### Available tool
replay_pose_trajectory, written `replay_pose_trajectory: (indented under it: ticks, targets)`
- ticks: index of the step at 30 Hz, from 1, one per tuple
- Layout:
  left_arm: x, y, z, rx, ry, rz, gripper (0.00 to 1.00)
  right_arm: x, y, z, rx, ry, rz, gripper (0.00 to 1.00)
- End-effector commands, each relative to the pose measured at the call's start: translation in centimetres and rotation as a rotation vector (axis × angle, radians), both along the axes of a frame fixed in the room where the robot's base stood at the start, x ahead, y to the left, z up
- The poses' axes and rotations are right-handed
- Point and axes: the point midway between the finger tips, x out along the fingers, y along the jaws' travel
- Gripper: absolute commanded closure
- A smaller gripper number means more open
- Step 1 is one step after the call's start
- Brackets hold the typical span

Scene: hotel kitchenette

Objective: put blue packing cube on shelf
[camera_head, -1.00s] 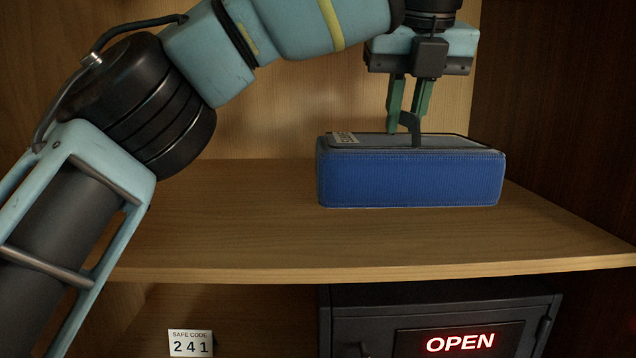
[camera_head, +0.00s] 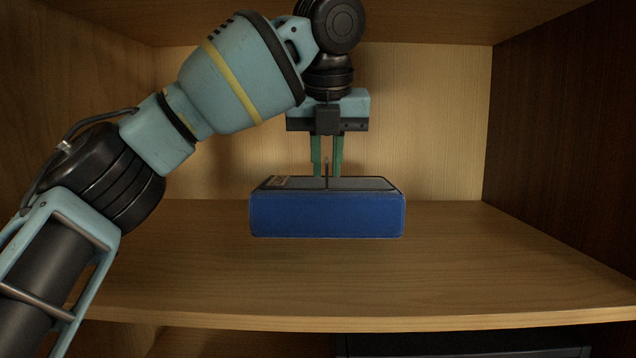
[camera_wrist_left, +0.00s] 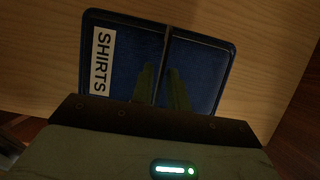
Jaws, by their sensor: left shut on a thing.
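My left gripper (camera_head: 327,174) points straight down and is shut on the strap on the cube's top. In the left wrist view, the cube (camera_wrist_left: 205,62) shows a white "SHIRTS" label, and the green fingers of my left gripper (camera_wrist_left: 160,75) lie along its middle strap. My right gripper is not in view.
The cabinet's right wall (camera_head: 560,150) is dark wood and its back panel (camera_head: 430,130) is pale. Shelf space right of the cube is clear. Below the shelf's front edge, the top of a dark safe (camera_head: 460,344) shows.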

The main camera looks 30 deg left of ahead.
Motion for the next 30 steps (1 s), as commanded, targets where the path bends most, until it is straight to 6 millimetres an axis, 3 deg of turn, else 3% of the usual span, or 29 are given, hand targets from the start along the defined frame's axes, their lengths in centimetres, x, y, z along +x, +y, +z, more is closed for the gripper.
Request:
replay_pose_trajectory:
  ticks: [6, 11, 21, 30]
  targets:
    - [0.3, 1.7, -0.1, 0.000, -0.002, 0.000, 1.00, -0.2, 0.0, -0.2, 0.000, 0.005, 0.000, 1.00]
    - [0.3, 1.7, -0.3, 0.001, -0.003, -0.001, 1.00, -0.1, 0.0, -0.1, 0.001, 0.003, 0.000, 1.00]
    - [0.2, 1.7, -3.4, -0.002, -0.004, 0.000, 1.00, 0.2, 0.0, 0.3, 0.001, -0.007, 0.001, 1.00]
    - [0.3, 1.7, -3.7, -0.002, -0.002, 0.000, 1.00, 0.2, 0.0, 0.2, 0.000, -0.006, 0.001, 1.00]
